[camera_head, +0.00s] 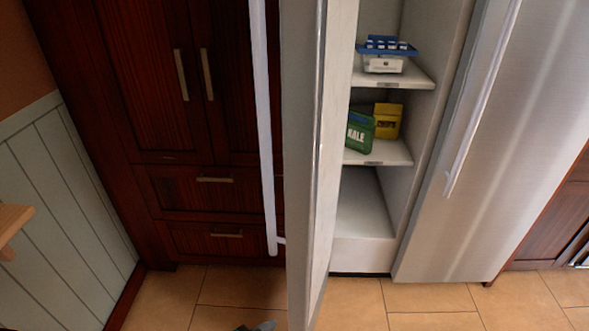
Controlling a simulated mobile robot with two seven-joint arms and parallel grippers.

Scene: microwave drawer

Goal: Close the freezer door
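The freezer door (308,130) stands wide open and is seen nearly edge-on, reaching toward me down the middle of the view. Its long pale handle (264,130) is on the door's left side. The open freezer compartment (365,205) is to the right of the door, with its shelves exposed. A small grey piece (256,327) shows at the bottom edge, left of the door, apparently the tip of my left gripper; its fingers cannot be made out. My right gripper is not in view.
The shelves hold a blue-topped white package (384,62), a green box (359,132) and a yellow box (388,120). The neighbouring steel door (500,150) is shut. Dark wood cabinets (140,90) stand left. A wooden edge (12,222) juts in at far left. The tiled floor (430,300) is clear.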

